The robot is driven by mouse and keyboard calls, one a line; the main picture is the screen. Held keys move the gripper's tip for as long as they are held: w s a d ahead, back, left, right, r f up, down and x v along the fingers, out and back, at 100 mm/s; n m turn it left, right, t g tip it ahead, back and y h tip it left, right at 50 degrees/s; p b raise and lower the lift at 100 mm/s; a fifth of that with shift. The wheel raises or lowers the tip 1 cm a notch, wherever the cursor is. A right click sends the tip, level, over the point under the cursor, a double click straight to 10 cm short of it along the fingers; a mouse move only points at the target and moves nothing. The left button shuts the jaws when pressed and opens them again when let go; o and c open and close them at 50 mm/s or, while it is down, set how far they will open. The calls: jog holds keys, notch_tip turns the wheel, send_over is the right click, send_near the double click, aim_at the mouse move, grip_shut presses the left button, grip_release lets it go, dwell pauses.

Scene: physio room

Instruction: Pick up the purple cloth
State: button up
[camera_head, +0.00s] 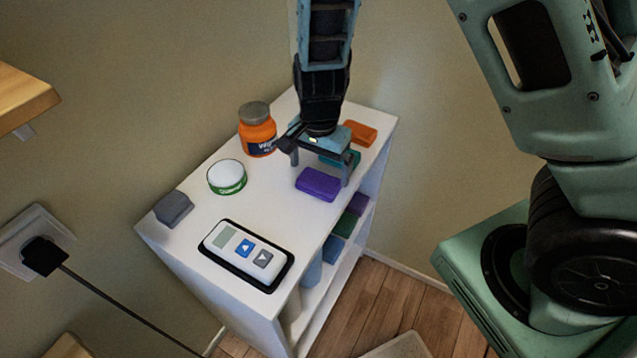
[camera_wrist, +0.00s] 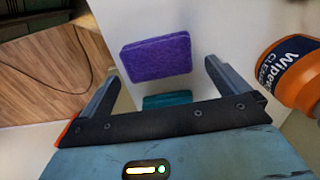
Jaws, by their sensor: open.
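The purple cloth (camera_head: 318,184) is a folded, flat block lying on the white shelf top near its right edge. It also shows in the wrist view (camera_wrist: 156,57), just beyond and between my fingertips. My gripper (camera_head: 320,165) is open and empty above the shelf top, pointing down. In the wrist view, its two fingers (camera_wrist: 160,80) stand apart with the purple cloth ahead of them. A teal cloth (camera_wrist: 167,100) lies between the fingers, nearer the palm; in the head view it is partly hidden under my gripper.
On the white shelf top (camera_head: 190,235) stand an orange wipes bottle (camera_head: 257,130), a white-green tin (camera_head: 227,177), a grey block (camera_head: 174,208) and a remote-like device (camera_head: 245,254). An orange cloth (camera_head: 359,133) lies behind my gripper. More folded cloths sit on the lower shelf.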

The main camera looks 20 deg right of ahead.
aim_at(319, 178)
jog(key=shift+s+f, duration=0.1)
jog(key=shift+f, duration=1.45)
jog(key=c, duration=0.8)
jog(key=shift+r, duration=0.1)
notch_tip(319, 178, up, 10)
jog(key=shift+f+p, duration=0.1)
jog(key=shift+p, duration=0.35)
